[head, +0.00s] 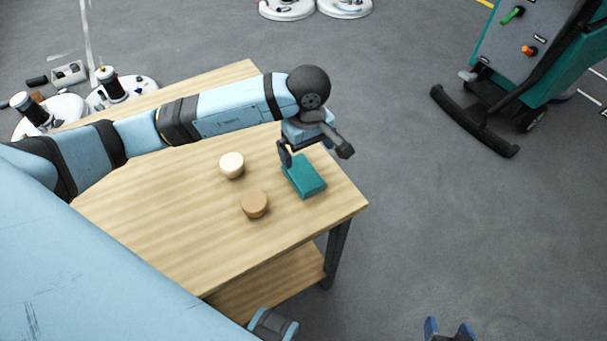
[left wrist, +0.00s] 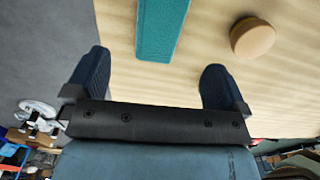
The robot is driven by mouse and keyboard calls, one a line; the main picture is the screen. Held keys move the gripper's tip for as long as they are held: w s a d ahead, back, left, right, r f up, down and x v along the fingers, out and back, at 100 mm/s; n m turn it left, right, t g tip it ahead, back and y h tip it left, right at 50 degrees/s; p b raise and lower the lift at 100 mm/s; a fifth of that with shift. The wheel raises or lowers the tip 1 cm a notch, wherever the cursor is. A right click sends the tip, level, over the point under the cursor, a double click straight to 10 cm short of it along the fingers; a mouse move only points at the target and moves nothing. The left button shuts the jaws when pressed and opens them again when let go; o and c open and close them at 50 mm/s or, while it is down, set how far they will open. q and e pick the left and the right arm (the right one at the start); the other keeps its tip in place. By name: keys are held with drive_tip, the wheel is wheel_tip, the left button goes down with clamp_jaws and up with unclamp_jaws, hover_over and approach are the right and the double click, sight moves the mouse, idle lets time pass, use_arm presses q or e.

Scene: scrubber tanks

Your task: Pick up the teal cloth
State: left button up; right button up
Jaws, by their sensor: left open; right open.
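The teal cloth (head: 307,177) is a folded, flat block on the wooden table near its right edge. In the left wrist view the cloth (left wrist: 161,28) lies ahead, between the lines of the two fingers and nearer the left one. My left gripper (head: 316,153) is open and empty, above the far end of the cloth and partly covering it in the head view. Its two dark fingers (left wrist: 153,82) are wide apart; no contact with the cloth shows. My right gripper (head: 449,330) is only partly in view at the bottom edge, open and away from the table.
A tan round piece (head: 255,205), also in the left wrist view (left wrist: 252,38), and a cream round piece (head: 232,165) stand left of the cloth on the table (head: 170,240). A teal scrubber machine (head: 530,60) stands at the upper right. Floor right of the table is clear.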

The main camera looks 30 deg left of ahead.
use_arm(q)
hover_over(305, 174)
drive_tip(key=f, duration=0.4)
drive_tip(key=shift+d+f, duration=0.3)
drive_tip(key=shift+f, duration=0.1)
drive_tip(key=shift+a+f, duration=0.15)
drive_tip(key=shift+f, duration=1.15)
drive_tip(key=shift+a+f, duration=0.15)
drive_tip(key=shift+f, duration=1.15)
drive_tip(key=c, duration=0.9)
